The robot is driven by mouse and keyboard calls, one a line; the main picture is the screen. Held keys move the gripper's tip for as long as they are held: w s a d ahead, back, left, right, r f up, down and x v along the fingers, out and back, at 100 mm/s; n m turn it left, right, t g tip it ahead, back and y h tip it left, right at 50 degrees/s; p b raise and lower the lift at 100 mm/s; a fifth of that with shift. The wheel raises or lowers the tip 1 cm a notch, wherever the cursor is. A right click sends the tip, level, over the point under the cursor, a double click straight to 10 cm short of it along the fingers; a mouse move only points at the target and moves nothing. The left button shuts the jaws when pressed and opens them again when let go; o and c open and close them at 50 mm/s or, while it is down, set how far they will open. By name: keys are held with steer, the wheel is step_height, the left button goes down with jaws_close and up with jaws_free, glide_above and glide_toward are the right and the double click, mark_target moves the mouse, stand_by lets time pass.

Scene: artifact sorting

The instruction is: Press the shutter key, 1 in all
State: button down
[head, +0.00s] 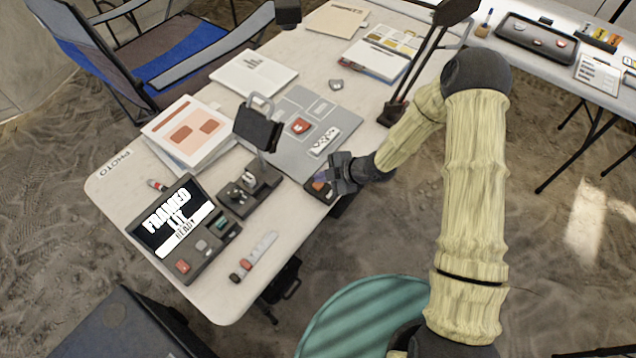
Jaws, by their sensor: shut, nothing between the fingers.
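A small dark key box (313,194) sits at the table's front right edge, with an orange-red key (318,186) on top. I take it for the shutter key, but its label cannot be read. My gripper (326,178) is shut and empty, right at the box, with its fingers over or beside the key. I cannot tell whether they touch it, as the gripper hides part of the box. A console at the left has a screen (172,214) reading "FRAMED LIT READY". A red artifact piece (299,126) lies on the grey mat (345,112) beside a white scale card (325,141).
A camera on a stand (258,130) rises left of the mat. A dark lamp-like stand (395,112) is behind my gripper. Papers and books (190,130) lie at the left and back. A second table (560,70) stands at the back right.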

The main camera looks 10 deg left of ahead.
mark_target(323, 185)
steer(key=shift+f+b, duration=0.4)
steer(key=shift+b, duration=0.05)
steer(key=shift+f+b, duration=0.45)
steer(key=shift+f, duration=0.05)
stand_by(0.7)
steer(key=shift+r, duration=0.15)
steer(key=shift+r+p, duration=0.65)
steer(key=shift+r, duration=0.15)
steer(key=shift+r+p, duration=1.9)
steer(key=shift+r, duration=0.65)
